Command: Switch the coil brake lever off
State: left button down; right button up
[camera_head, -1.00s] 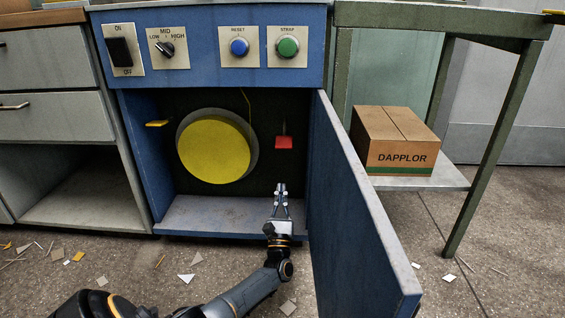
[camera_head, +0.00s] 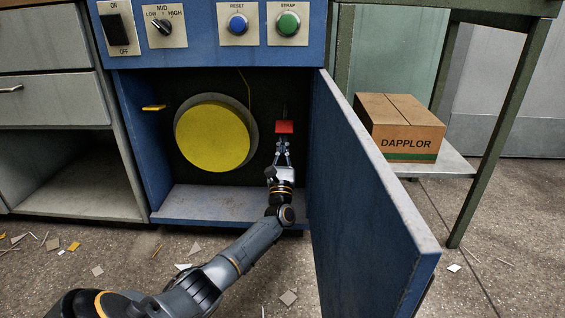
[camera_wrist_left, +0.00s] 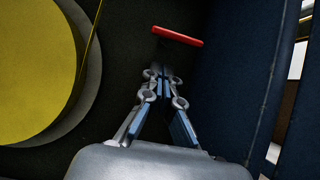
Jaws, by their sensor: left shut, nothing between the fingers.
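The red lever paddle (camera_head: 285,127) is on the dark back wall inside the open blue cabinet, right of the yellow coil (camera_head: 213,138). It also shows in the left wrist view (camera_wrist_left: 178,36) as a red bar at the end of a dark stem. My left gripper (camera_head: 283,144) is inside the cabinet, just below the red paddle. In the left wrist view the closed fingertips (camera_wrist_left: 163,74) point at the dark stem below the bar, with nothing between them. I cannot tell whether they touch the lever. My right gripper is not in view.
The open blue door (camera_head: 365,190) stands close to the right of my left arm. A small yellow tab (camera_head: 154,108) is on the cabinet's left wall. Above are knobs and buttons on the panel (camera_head: 200,40). A cardboard box (camera_head: 400,130) sits on a shelf at right.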

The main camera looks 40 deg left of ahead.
pick_arm(q)
jog(key=shift+s+d+r, duration=0.1)
jog(key=shift+s+r, duration=0.1)
jog(key=shift+r, duration=0.35)
jog(key=shift+s+d+r, duration=0.1)
jog(key=shift+s+r, duration=0.05)
jog(key=shift+r, duration=0.4)
